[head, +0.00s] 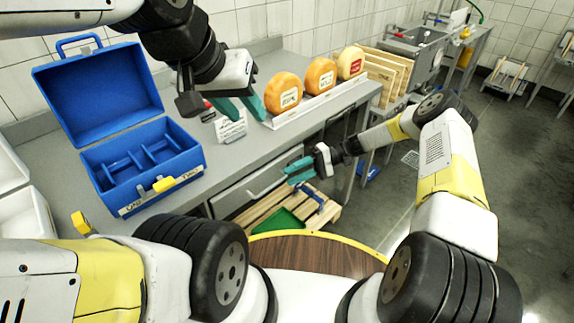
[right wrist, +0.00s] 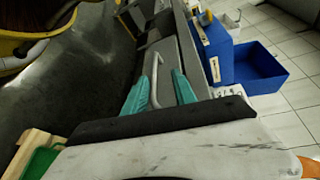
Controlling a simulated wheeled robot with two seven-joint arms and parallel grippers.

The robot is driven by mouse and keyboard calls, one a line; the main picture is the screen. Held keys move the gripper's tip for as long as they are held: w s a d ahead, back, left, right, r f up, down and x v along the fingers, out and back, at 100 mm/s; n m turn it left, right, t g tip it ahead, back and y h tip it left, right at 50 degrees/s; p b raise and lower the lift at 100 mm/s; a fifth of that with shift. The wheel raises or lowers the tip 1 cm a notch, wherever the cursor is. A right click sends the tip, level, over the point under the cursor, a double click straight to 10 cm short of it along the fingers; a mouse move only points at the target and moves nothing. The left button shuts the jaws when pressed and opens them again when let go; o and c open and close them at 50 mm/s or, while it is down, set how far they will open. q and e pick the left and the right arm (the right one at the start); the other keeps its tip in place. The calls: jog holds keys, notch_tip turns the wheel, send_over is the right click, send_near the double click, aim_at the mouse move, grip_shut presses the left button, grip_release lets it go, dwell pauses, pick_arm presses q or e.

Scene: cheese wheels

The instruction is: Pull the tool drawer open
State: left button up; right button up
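The tool drawer (head: 232,199) is a pale grey front below the counter top, and it looks shut. Its metal bar handle (head: 262,191) runs along the front and also shows in the right wrist view (right wrist: 154,66). My right gripper (head: 297,171) is beside the right end of the handle. In the right wrist view its teal fingers (right wrist: 160,92) are apart, with the handle showing between them; I cannot tell if they touch it. My left gripper (head: 240,108) is open and empty above the counter, near the cheese wheels.
An open blue toolbox (head: 140,165) stands on the counter (head: 215,170). Several cheese wheels (head: 284,93) sit on a white board, with a small label card (head: 231,127) nearby. A wooden pallet (head: 318,214) with a green tray (head: 278,221) lies below the drawer.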

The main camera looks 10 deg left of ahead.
aim_at(271, 186)
jog(key=shift+y, duration=0.6)
jog(key=shift+s+a+f, duration=0.5)
jog(key=shift+s+a, duration=0.15)
jog(key=shift+a, duration=0.55)
jog(key=shift+s+a+f, duration=0.5)
jog(key=shift+s+a, duration=0.2)
jog(key=shift+a, duration=0.45)
jog(key=shift+s+a+f, duration=0.5)
jog(key=shift+s+a, duration=0.15)
jog(key=shift+a, duration=0.55)
grip_shut()
